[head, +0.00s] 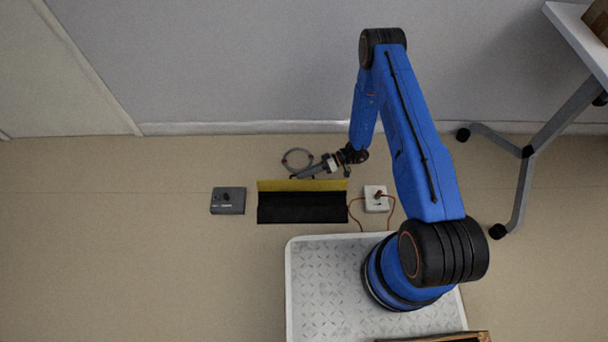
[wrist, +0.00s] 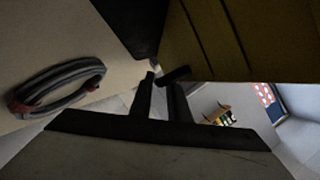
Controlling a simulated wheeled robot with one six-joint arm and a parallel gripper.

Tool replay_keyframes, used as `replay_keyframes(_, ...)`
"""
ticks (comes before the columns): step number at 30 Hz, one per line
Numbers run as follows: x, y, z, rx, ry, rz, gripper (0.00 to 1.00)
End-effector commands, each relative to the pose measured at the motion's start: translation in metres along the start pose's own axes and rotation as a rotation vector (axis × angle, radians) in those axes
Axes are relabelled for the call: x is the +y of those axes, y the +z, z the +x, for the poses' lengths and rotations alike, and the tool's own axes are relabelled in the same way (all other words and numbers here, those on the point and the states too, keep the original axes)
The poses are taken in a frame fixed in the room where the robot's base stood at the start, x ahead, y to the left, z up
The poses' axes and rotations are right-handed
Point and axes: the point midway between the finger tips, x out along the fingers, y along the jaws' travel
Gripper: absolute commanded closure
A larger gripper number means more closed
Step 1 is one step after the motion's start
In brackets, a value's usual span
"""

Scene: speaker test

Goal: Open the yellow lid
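The yellow lid (head: 302,185) shows in the head view as a narrow band along the back edge of a long black box (head: 302,207). It looks raised, with the dark box bare in front of it. In the wrist view the lid is a large ribbed yellow panel (wrist: 235,40) at the upper right.
A grey cable coil (head: 297,159) lies behind the box; it also shows in the wrist view (wrist: 60,87). A grey switch box (head: 228,200) is to the left, a white box (head: 376,199) with orange wires to the right. A table leg (head: 524,185) stands at far right.

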Motion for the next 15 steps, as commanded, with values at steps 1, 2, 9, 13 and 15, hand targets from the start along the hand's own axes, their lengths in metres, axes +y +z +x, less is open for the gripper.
replay_keyframes(1,0.0,0.0,0.0,0.0,0.0,0.0,0.83)
replay_keyframes(2,0.0,0.0,0.0,0.0,0.0,0.0,0.83)
replay_keyframes(9,0.0,0.0,-0.002,0.001,0.0,0.0,0.83)
replay_keyframes(13,0.001,-0.001,-0.013,0.003,0.001,0.0,0.83)
replay_keyframes(15,0.001,-0.001,-0.023,0.003,0.002,0.0,0.83)
